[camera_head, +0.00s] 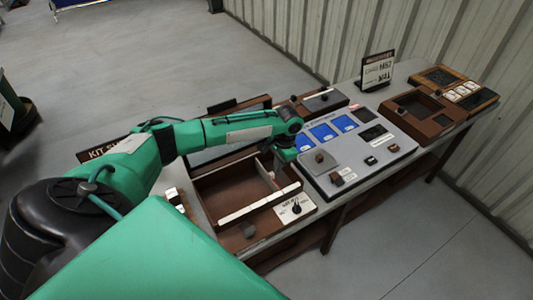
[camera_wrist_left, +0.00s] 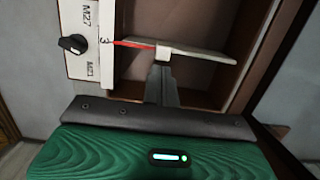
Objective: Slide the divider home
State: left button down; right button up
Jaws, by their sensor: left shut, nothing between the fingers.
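A brown open tray (camera_head: 228,240) sits on the near part of the bench. A thin pale divider (camera_head: 264,174) stands in it, near its right side. My right gripper is not in view.
A white label plate with a black knob (camera_head: 296,208) is at the tray's near right corner. A grey panel (camera_head: 352,150) with blue windows stands right of the tray. More brown trays and a sign (camera_head: 377,70) stand farther along the bench.

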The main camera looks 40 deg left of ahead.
aim_at(270, 174)
pick_arm(q)
jog(key=shift+f, duration=1.45)
jog(key=shift+f, duration=0.1)
jog(key=shift+s+a+p, duration=0.15)
jog(key=shift+s+p, duration=0.25)
jog(key=shift+p, duration=0.05)
jog(key=shift+s+a+p, duration=0.25)
jog(key=shift+s+p, duration=0.3)
jog(key=shift+p, duration=0.05)
jog(key=shift+s+a+p, duration=0.2)
jog(key=shift+s+p, duration=0.35)
jog(key=shift+s, duration=0.15)
